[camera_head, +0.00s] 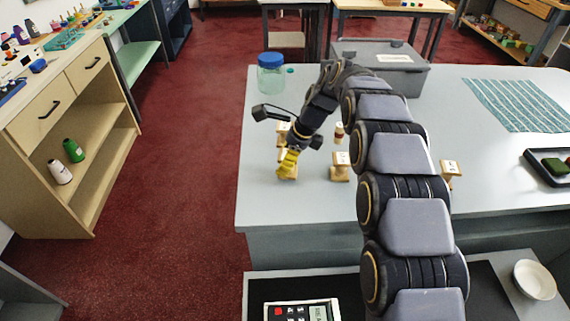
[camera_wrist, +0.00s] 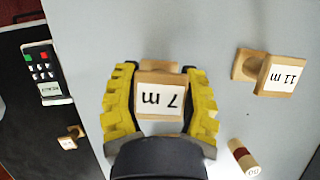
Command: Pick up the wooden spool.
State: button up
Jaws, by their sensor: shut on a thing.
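A wooden spool (camera_wrist: 160,97) with a square end labelled "7 m" sits between the yellow fingers of my gripper (camera_wrist: 160,85) in the wrist view. The fingers press on its two sides, and the gripper is shut on it. In the head view my gripper (camera_head: 288,160) points down at the counter's near left part, and the spool's pale wooden base (camera_head: 288,174) shows below the fingers. I cannot tell whether the spool touches the counter. A similar spool labelled "11 m" (camera_wrist: 280,75) stands apart, farther back; it also shows behind my gripper (camera_head: 283,128).
Other wooden spools stand to the right (camera_head: 340,168) and farther right (camera_head: 450,170) on the counter (camera_head: 300,210). A small red-banded cylinder (camera_head: 339,131) stands nearby. A blue-lidded jar (camera_head: 271,75) and a grey box (camera_head: 390,60) are behind.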

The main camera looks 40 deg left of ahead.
jog(key=s+d+r, duration=0.8)
jog(key=d+r, duration=0.3)
jog(key=shift+s+r, duration=0.15)
jog(key=shift+s, duration=0.1)
jog(key=w+d+f, duration=0.5)
jog(key=d+f, duration=0.1)
jog(key=d, duration=0.3)
jog(key=w+d+f, duration=0.5)
jog(key=d, duration=0.4)
jog(key=s+d+f, duration=0.1)
jog(key=d+f, duration=0.4)
jog(key=d, duration=0.1)
jog(key=s+d+f+n, duration=0.1)
jog(key=s+d+f, duration=0.1)
jog(key=d+f, duration=0.2)
jog(key=s+d+f+n, duration=0.1)
jog(key=d+f, duration=0.4)
jog(key=d, duration=0.5)
jog(key=shift+s+d+f+g, duration=0.25)
jog(key=shift+s+f+g, duration=0.1)
jog(key=shift+s, duration=0.25)
jog(key=shift+f, duration=2)
